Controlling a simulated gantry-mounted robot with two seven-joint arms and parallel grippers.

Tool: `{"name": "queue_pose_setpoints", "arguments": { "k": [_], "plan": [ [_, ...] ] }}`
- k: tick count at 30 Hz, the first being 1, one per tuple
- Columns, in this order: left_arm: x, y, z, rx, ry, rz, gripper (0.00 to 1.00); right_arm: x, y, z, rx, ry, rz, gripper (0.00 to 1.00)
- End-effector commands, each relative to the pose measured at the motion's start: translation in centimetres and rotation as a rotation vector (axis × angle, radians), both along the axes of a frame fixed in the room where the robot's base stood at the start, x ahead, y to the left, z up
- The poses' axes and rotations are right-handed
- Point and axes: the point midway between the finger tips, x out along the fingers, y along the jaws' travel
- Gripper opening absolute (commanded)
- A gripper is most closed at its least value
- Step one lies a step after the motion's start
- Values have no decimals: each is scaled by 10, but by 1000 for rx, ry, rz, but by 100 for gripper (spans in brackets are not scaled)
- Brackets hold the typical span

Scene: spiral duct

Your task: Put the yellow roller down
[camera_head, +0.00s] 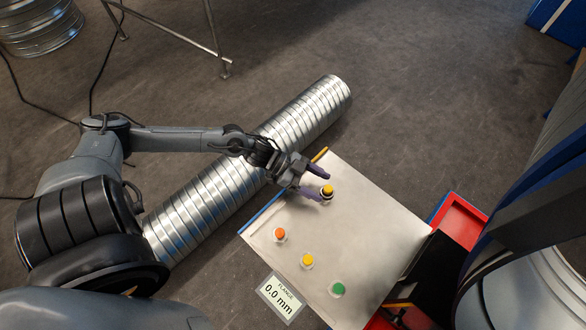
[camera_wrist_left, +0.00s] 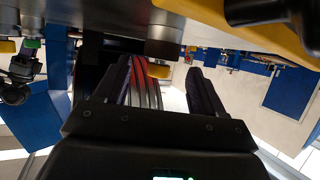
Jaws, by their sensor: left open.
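A yellow-topped roller (camera_head: 327,189) with a dark band stands upright on the pale work table, near its top edge. In the left wrist view its yellow end (camera_wrist_left: 160,71) and dark body (camera_wrist_left: 161,48) show between and beyond the fingers. My left gripper (camera_head: 322,184) is open, with its purple-grey fingers at the roller; it also shows in the left wrist view (camera_wrist_left: 160,85). I cannot tell whether either finger touches the roller. My right gripper is not in view.
On the table (camera_head: 330,225) are an orange piece (camera_head: 280,234), another yellow piece (camera_head: 308,260) and a green piece (camera_head: 338,289). A sign (camera_head: 280,298) reads 0.0 mm. A long spiral duct (camera_head: 215,200) lies under my left arm. A red box (camera_head: 459,218) is at right.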

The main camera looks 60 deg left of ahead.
Motion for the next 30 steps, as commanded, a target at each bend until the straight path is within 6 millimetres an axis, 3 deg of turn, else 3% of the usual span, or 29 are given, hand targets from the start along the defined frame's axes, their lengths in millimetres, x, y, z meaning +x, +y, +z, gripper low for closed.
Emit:
{"name": "queue_pose_setpoints", "arguments": {
  "k": [16,30],
  "plan": [
    [-40,55,29,1,6,-2,69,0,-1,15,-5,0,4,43],
    [-54,75,39,-1,1,-1,74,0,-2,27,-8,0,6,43]
  ]
}}
